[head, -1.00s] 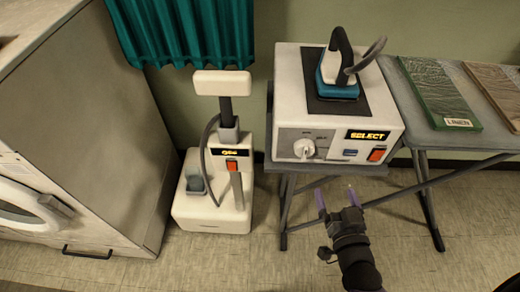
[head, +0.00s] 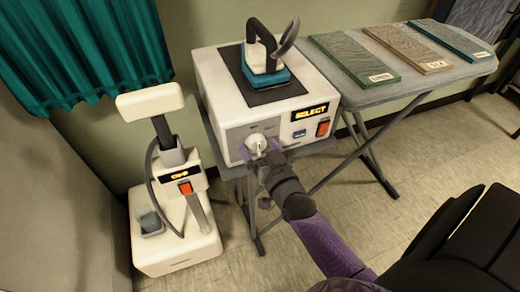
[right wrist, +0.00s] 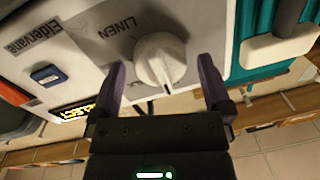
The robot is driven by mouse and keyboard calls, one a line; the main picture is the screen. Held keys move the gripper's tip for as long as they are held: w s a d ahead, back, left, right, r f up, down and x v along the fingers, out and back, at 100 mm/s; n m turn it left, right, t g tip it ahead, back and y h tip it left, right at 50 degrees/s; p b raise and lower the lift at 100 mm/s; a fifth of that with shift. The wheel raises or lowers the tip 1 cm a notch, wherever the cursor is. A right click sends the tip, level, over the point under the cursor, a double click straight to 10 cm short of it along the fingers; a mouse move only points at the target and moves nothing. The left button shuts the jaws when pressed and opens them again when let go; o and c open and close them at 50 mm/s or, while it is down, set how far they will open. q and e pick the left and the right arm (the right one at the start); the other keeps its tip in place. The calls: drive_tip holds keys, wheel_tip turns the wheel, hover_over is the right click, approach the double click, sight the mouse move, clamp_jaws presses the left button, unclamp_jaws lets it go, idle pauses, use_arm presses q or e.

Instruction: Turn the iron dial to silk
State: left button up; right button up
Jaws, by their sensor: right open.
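The iron station (head: 222,115) is a white box with a grey front panel, and an iron (head: 265,65) stands on its dark top plate. The white dial (head: 257,143) is on the front panel. In the right wrist view the dial (right wrist: 160,60) has a dark pointer line, and the word LINEN shows beside it. Other dial words are too small or hidden to read. My right gripper (head: 262,152) is open, with its purple fingers on either side of the dial. In the right wrist view its fingertips (right wrist: 160,78) flank the dial, with gaps visible. My left gripper is out of view.
The station has a lit SELECT display (head: 310,112), a red switch (head: 323,128) and a blue button (head: 299,134). A white steamer (head: 175,240) stands to the left below a teal curtain (head: 85,45). An ironing board (head: 400,85) with fabric samples is at the right.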

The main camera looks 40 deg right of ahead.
drive_tip(key=shift+c, duration=0.4)
drive_tip(key=c, duration=1.1)
drive_tip(key=shift+c, duration=0.2)
drive_tip(key=shift+m, duration=0.8)
drive_tip(key=shift+m+p, duration=0.5)
drive_tip(key=shift+m, duration=0.7)
drive_tip(key=m, duration=0.2)
drive_tip(key=shift+f+m+t, duration=0.1)
drive_tip(key=shift+m+t, duration=0.2)
drive_tip(key=shift+m, duration=1.9)
